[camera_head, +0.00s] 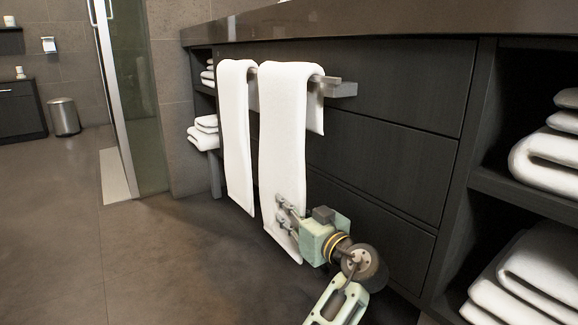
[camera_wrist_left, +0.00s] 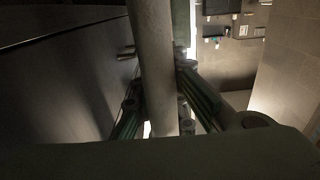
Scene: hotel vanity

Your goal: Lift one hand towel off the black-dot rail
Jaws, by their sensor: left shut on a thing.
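Two white hand towels hang over a metal rail (camera_head: 338,88) on the dark vanity front. I cannot make out a black dot on the rail. The left towel (camera_head: 236,130) hangs free. The right towel (camera_head: 283,125) hangs close beside it, still over the rail. My left gripper (camera_head: 287,217) is shut on the lower part of the right towel, near its right edge. In the left wrist view the towel (camera_wrist_left: 155,60) runs between the two fingers of the gripper (camera_wrist_left: 163,108). My right gripper is in neither view.
The vanity drawers (camera_head: 385,150) stand right behind the towels, under the countertop (camera_head: 380,22). Open shelves hold folded towels at the right (camera_head: 545,160) and the left (camera_head: 205,130). A glass panel (camera_head: 140,90) and a bin (camera_head: 64,116) stand farther back. The floor (camera_head: 160,265) at left is clear.

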